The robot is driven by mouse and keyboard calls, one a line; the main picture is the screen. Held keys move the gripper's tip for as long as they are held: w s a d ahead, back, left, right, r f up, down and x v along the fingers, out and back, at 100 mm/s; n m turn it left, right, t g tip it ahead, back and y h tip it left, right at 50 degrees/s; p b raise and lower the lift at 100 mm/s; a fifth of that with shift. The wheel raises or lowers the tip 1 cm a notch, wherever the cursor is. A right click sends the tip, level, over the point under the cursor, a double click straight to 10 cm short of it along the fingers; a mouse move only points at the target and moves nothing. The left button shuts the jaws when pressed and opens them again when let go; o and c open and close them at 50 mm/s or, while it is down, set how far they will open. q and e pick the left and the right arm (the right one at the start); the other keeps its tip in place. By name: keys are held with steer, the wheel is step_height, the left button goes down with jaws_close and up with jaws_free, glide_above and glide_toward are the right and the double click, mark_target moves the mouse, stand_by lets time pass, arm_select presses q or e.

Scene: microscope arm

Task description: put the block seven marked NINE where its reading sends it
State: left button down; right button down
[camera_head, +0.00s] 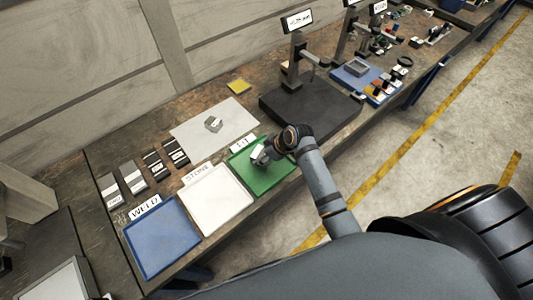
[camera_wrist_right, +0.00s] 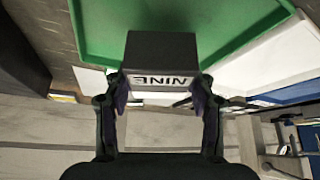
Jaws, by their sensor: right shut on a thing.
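The block marked NINE (camera_wrist_right: 160,55) is dark grey with a pale label, its lettering upside down in the right wrist view. My right gripper (camera_wrist_right: 160,92) is shut on it, one finger on each side. In the head view the right gripper (camera_head: 264,154) is over the green tray (camera_head: 272,184), partly hiding it. I cannot tell whether the block touches the tray. The white tray (camera_head: 217,203) has a label reading STONE, and the blue tray (camera_head: 162,238) has one reading WELD. The green tray's label is too small to read surely. My left gripper is not in view.
Several labelled blocks (camera_head: 132,178) stand in a row at the left. A grey block (camera_head: 213,124) sits on a pale sheet (camera_head: 190,133) behind the trays. A dark microscope base (camera_head: 305,105) with an upright arm stands right of it. A yellow pad (camera_head: 239,86) lies behind.

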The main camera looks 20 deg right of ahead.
steer(key=shift+w+a, duration=0.15)
steer(key=shift+w, duration=0.1)
step_height(320, 180, down, 2)
steer(key=shift+f+p, duration=0.15)
steer(key=shift+p, duration=0.4)
steer(key=shift+f, duration=0.55)
steer(key=shift+c, duration=2.2)
jaws_free()
steer(key=shift+s+f, duration=0.1)
steer(key=shift+f, duration=0.1)
